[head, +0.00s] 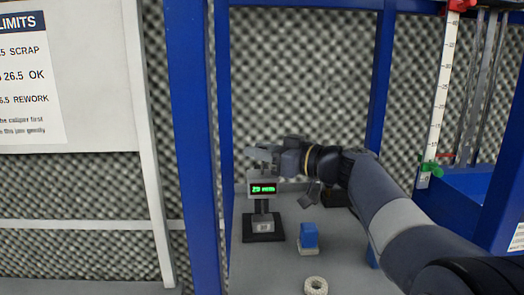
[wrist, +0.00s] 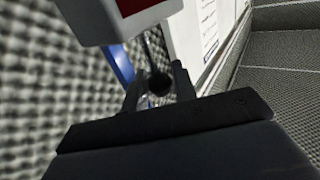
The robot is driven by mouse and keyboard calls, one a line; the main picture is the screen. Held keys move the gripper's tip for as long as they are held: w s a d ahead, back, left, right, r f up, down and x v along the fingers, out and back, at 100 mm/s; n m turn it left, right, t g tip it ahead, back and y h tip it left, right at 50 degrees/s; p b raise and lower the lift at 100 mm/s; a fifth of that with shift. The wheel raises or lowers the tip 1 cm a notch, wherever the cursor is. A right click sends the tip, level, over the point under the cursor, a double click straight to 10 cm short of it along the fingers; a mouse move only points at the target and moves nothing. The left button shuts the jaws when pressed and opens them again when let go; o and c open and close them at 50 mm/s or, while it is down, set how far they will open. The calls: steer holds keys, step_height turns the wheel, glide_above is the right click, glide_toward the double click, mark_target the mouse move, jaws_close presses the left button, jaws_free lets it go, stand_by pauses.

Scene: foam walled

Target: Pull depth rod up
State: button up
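The gauge (head: 262,188), a grey device with a lit green readout, stands on a dark base on the grey bench in the head view. The readout seems to show about 20 mm. My gripper (head: 262,158) is at the top of the gauge, reaching in from the right. In the wrist view, a thin rod with a dark round knob (wrist: 159,83) comes from the light gauge body (wrist: 120,22). The two fingers of my gripper (wrist: 159,78) stand on either side of the knob. I cannot tell whether they touch it.
A blue block (head: 309,235) on a pale base and a cream ring (head: 316,286) lie on the bench to the right. Blue frame posts (head: 190,140) flank the bench. A tall scale (head: 438,95) with a green clamp stands at the right. A limits sign (head: 30,75) hangs at left.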

jaws_close()
steer(key=shift+r+b, duration=0.5)
steer(key=shift+r, duration=0.8)
steer(key=shift+o, duration=2)
jaws_free()
steer(key=shift+d, duration=0.1)
steer(key=b+v, duration=0.4)
steer(key=v, duration=0.6)
steer(key=shift+s+d, duration=0.25)
